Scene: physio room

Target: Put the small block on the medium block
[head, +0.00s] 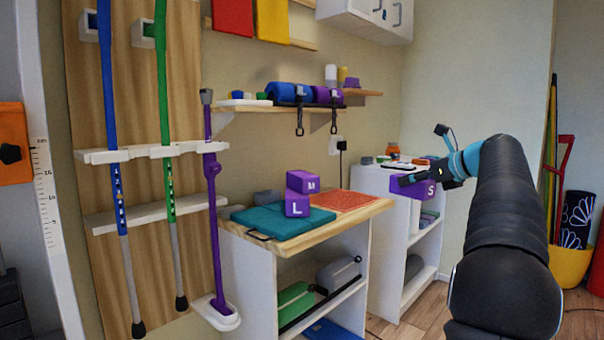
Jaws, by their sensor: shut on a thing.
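The small block is purple with a white S (427,190). My gripper (408,181) is shut on it and holds it in the air at the right, in front of the white shelf unit. The medium block (302,182), purple with an M, sits on top of the large block (297,205), marked L. The two are stacked on the wood-topped cabinet, with the medium block a little offset. The held block is to the right of this stack and apart from it. Part of the gripper's far side is hidden.
A teal folded mat (268,222) and a red textured pad (345,201) lie on the cabinet top (374,210) beside the stack. A wall shelf (250,107) with rolled items hangs above. Canes stand at the left. The air between stack and gripper looks clear.

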